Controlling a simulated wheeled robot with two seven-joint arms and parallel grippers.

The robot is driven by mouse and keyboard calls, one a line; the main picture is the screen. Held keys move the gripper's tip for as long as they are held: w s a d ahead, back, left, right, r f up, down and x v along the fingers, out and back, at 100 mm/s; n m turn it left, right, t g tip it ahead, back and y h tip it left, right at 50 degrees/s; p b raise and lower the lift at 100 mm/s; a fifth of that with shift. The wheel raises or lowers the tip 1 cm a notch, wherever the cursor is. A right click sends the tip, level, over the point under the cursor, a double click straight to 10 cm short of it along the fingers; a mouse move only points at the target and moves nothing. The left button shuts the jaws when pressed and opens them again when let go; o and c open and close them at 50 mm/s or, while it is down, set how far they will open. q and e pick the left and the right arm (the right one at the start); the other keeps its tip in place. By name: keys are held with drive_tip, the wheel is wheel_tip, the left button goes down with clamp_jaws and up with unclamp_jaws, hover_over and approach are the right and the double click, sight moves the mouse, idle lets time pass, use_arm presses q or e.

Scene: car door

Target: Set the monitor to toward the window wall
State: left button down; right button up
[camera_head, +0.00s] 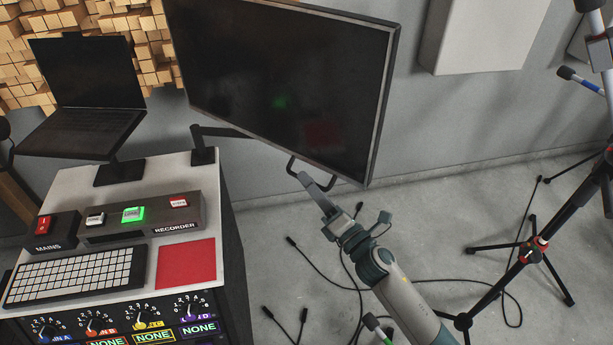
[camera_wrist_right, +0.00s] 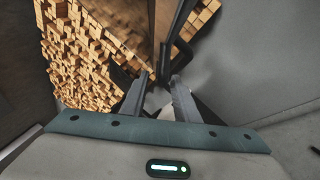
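The monitor (camera_head: 280,80) is a large dark screen, tilted in the head view, on a black arm (camera_head: 228,132) fixed to the desk. A black loop handle (camera_head: 292,164) hangs under its lower right edge. My right gripper (camera_head: 308,186) is at this handle, reaching up from the lower right. In the right wrist view, the two fingers of my right gripper (camera_wrist_right: 160,98) stand apart, with dark bars just beyond them. I cannot tell whether the handle lies between the fingers. My left gripper is not in view.
A desk console (camera_head: 70,205) with a laptop (camera_head: 85,95), keyboard (camera_head: 75,275) and red pad (camera_head: 186,263) stands at left. A wood-block wall panel (camera_head: 150,40) is behind. Microphone stands (camera_head: 535,245) and cables on the floor are at right. A pale panel (camera_head: 480,35) hangs on the grey wall.

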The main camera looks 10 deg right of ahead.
drive_tip(key=shift+x, duration=0.95)
clamp_jaws()
drive_tip(key=shift+d, duration=0.2)
